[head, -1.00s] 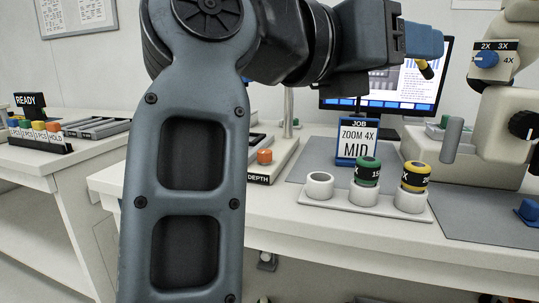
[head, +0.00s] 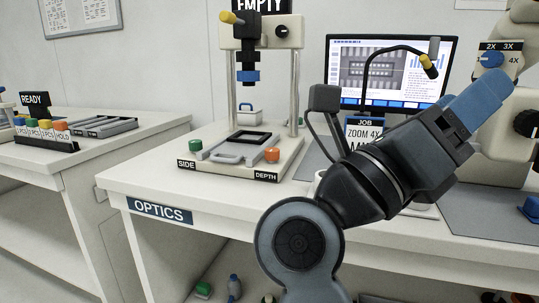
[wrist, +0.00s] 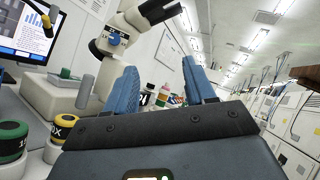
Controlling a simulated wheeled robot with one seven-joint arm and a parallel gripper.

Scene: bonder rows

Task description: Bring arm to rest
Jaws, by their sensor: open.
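My gripper (head: 492,98) has blue fingers and points up and to the right, in front of the microscope in the head view. In the wrist view my gripper (wrist: 162,92) shows two blue fingers spread apart with nothing between them. My arm crosses the right half of the head view and hides most of the ring holders and part of the job sign (head: 364,135). The wrist view shows a green-ringed piece (wrist: 12,140) and a yellow-ringed piece (wrist: 68,127) at the left, clear of the fingers.
The microscope (head: 492,115) stands close behind my gripper. A monitor (head: 385,75) and a bent lamp (head: 400,50) are behind my arm. A press stand (head: 262,75) with green and orange buttons sits left on the optics bench (head: 150,180). Another bench (head: 60,165) is farther left.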

